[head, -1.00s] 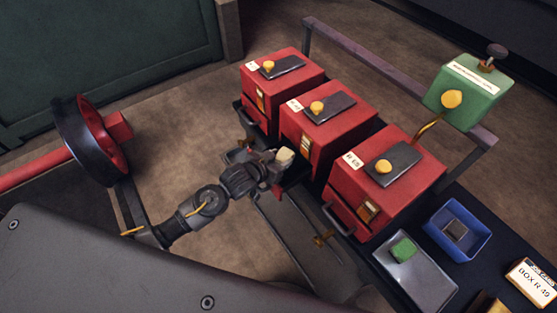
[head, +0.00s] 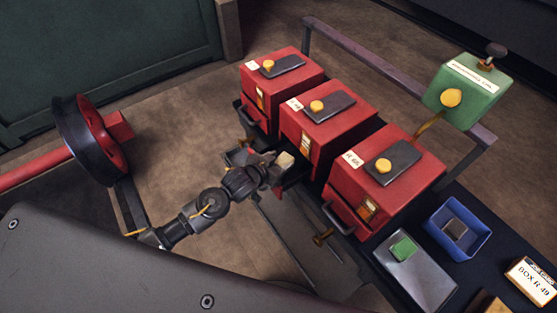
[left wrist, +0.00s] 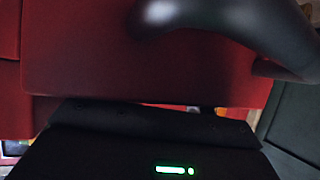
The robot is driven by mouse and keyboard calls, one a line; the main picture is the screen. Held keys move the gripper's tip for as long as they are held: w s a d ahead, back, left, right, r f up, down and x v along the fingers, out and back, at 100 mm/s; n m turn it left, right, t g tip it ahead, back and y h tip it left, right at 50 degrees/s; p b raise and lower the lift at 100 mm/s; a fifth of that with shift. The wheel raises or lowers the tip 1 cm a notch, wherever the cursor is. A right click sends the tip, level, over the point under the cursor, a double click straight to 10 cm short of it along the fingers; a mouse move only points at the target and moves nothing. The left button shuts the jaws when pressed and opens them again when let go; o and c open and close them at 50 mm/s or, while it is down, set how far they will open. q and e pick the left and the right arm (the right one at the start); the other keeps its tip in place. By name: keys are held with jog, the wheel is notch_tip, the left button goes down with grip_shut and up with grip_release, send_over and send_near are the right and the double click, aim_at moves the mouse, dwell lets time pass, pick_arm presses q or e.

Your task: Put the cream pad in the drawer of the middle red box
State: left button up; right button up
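The middle red box (head: 312,130) stands between two like red boxes, with a yellow knob and a dark plate on its lid. The cream pad (head: 285,160) shows at the tip of my left gripper (head: 277,172), low in front of that box. A dark-edged tray-like part (head: 240,157) juts out on the left there, perhaps its pulled-out drawer; my gripper and arm hide much of it. Whether the fingers hold the pad cannot be told. The left wrist view shows a close red surface (left wrist: 130,70) and a dark curved bar; no pad shows there. My right gripper is out of view.
The left red box (head: 283,82) and right red box (head: 385,190) stand close on either side, with front handles. At right are a blue tray (head: 485,240), a grey tray with a green pad (head: 403,248), and a green box (head: 470,92). A black-rimmed red wheel (head: 90,140) stands at left.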

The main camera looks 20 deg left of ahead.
pick_arm(q)
jog(key=shift+o, duration=1.2)
jog(key=shift+s+f, duration=0.25)
jog(key=shift+f, duration=0.4)
jog(key=shift+s, duration=0.1)
jog(key=v, duration=0.4)
jog(key=r+v, duration=0.1)
jog(key=v, duration=0.3)
jog(key=w+v, duration=0.1)
jog(key=v, duration=0.3)
jog(key=shift+s+r, duration=0.2)
jog(key=shift+r, duration=0.25)
